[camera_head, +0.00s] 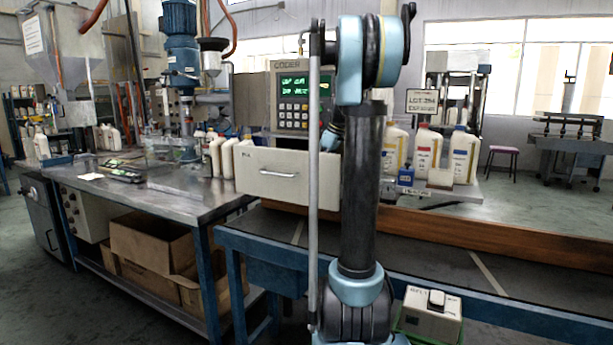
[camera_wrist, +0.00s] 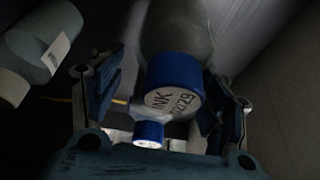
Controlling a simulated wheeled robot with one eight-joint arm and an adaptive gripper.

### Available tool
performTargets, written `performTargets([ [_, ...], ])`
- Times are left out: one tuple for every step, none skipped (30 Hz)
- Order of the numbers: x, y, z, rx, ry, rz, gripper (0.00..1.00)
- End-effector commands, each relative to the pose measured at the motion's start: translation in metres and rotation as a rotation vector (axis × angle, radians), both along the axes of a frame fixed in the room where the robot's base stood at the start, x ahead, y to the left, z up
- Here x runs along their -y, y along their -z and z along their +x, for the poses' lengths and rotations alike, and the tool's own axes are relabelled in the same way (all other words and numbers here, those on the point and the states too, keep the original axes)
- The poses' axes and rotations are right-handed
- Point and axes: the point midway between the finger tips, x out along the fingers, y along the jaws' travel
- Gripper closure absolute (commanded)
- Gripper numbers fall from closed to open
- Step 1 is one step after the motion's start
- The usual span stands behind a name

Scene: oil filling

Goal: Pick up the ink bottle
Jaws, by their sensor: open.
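In the wrist view, the ink bottle (camera_wrist: 177,88) shows its round blue cap, with a white label reading INK and a date. Its grey body runs up behind the cap. My gripper (camera_wrist: 165,98) is open, with one finger to the left of the cap and one to the right. The cap lies between the fingers in the picture; I cannot tell whether either touches it. In the head view my gripper cannot be made out, and I cannot tell for sure which bottle there is the ink bottle.
A smaller blue-capped item (camera_wrist: 148,133) shows below the ink cap, and a pale cylinder (camera_wrist: 42,45) is at upper left. In the head view, white bottles (camera_head: 465,155) and a small blue container (camera_head: 406,176) stand on a shelf right of my arm.

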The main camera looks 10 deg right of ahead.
Motion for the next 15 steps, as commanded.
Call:
performTargets([
  [-0.003, 0.0, 0.002, 0.0, -0.001, 0.0, 0.31],
  [-0.004, 0.0, 0.003, 0.0, 0.0, 0.0, 0.31],
  [-0.005, 0.0, 0.004, 0.0, 0.0, 0.0, 0.31],
  [-0.006, 0.0, 0.004, 0.0, 0.001, 0.0, 0.31],
  [-0.007, 0.0, 0.005, 0.0, 0.001, 0.0, 0.31],
  [-0.008, 0.0, 0.005, 0.0, 0.0, 0.0, 0.31],
  [-0.009, 0.0, 0.006, -0.001, 0.0, 0.001, 0.31],
  [-0.011, 0.0, 0.007, -0.001, 0.0, 0.001, 0.31],
  [-0.013, 0.0, 0.009, 0.0, -0.001, 0.0, 0.31],
  [-0.016, 0.0, 0.01, 0.0, -0.002, 0.0, 0.31],
  [-0.018, 0.0, 0.013, 0.0, -0.002, 0.0, 0.31],
  [-0.022, 0.0, 0.016, -0.001, -0.003, 0.001, 0.31],
  [-0.026, 0.0, 0.019, -0.001, -0.003, 0.001, 0.31],
  [-0.03, 0.0, 0.021, -0.001, -0.004, 0.0, 0.31],
  [-0.035, 0.0, 0.025, -0.001, -0.004, 0.0, 0.31],
])
